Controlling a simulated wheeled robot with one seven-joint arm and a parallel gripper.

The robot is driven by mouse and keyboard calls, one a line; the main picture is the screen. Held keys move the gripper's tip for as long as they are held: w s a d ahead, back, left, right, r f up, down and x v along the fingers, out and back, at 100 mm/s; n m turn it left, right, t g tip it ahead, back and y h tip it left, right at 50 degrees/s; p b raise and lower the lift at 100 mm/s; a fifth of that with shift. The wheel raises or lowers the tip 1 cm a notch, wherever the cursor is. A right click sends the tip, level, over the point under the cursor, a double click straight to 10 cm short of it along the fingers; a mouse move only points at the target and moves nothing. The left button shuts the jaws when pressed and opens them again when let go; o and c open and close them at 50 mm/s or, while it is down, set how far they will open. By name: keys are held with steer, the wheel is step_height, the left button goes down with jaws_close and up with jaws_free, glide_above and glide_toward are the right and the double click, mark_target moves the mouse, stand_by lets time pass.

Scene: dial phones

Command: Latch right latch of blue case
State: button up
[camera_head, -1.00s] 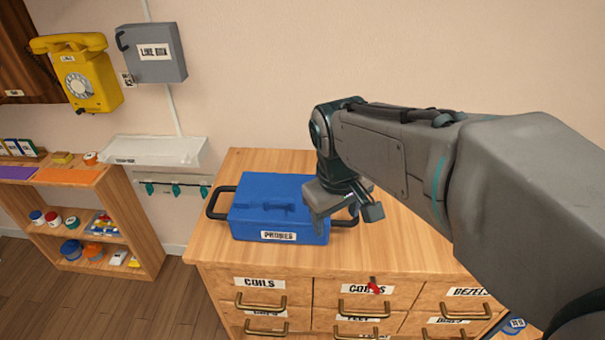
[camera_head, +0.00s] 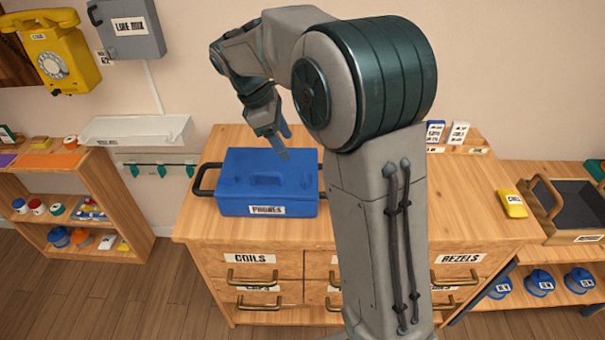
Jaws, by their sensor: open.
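The blue case (camera_head: 240,199) labelled "PHONES" sits closed on the wooden drawer cabinet, with a recessed handle on its lid and a dark side handle at its left. My gripper (camera_head: 281,148) is above the back right part of the lid, pointing down, with its fingers apart and nothing visible between them. I cannot tell whether a fingertip touches the lid. The right latch cannot be made out at this size. My arm hides the area just right of the case.
The drawer cabinet top (camera_head: 460,215) is mostly clear at right, with a yellow item (camera_head: 511,204) near its edge. A dark open tray (camera_head: 573,205) stands farther right. A yellow dial phone (camera_head: 55,52) and grey box (camera_head: 127,28) hang on the wall.

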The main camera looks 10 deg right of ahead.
mark_target(305, 178)
steer(key=x, duration=1.1)
steer(key=shift+d+f, duration=0.15)
steer(key=shift+f, duration=0.25)
steer(key=c, duration=1)
